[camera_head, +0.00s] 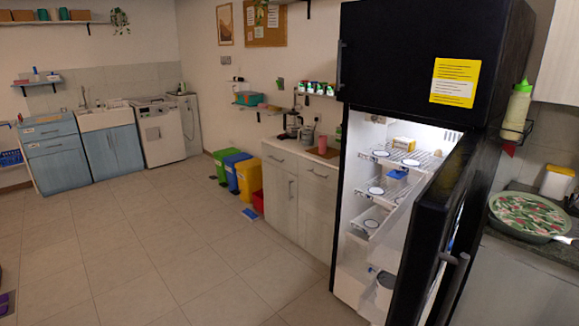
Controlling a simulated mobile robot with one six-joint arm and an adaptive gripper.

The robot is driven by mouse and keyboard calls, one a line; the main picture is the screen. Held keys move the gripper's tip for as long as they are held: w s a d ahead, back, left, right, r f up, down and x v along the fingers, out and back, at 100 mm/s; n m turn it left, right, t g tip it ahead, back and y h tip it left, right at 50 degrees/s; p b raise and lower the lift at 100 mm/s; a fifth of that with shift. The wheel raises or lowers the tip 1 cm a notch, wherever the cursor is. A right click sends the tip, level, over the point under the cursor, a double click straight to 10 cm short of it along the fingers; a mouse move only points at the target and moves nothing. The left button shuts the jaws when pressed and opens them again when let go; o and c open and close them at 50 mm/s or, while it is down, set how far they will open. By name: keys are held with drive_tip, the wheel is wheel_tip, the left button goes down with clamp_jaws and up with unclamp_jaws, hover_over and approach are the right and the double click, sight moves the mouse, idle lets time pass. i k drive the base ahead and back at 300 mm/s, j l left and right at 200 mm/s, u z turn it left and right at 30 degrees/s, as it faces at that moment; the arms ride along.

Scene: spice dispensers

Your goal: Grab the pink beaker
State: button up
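A small pink cup-like thing (323,144), which looks like the pink beaker, stands upright on the light counter (283,151) left of the fridge. It is small and far off, so its details are hard to make out. It stands near the right end of the counter, on or beside a brown board (328,153). A grey pot or kettle (307,136) is just left of it. My gripper is not in this view.
A black fridge (408,55) stands open at the right, its lower door (440,250) swung out over the floor. Blue, yellow and red bins (249,180) stand left of the counter. The tiled floor (150,240) in front is mostly clear.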

sight(323, 139)
drive_tip(key=i+j+u, duration=0.25)
drive_tip(key=i+j, duration=0.55)
drive_tip(key=i+j+u, duration=0.2)
drive_tip(key=i+j, duration=0.5)
drive_tip(key=i, duration=0.15)
drive_tip(key=i+l+z, duration=0.2)
drive_tip(key=i, duration=0.4)
drive_tip(key=i+z, duration=0.25)
drive_tip(key=i, duration=0.4)
drive_tip(key=i+j+z, duration=0.2)
drive_tip(key=i, duration=0.4)
drive_tip(key=i+z, duration=0.25)
drive_tip(key=i, duration=0.35)
drive_tip(key=i+z, duration=0.1)
drive_tip(key=i, duration=1.1)
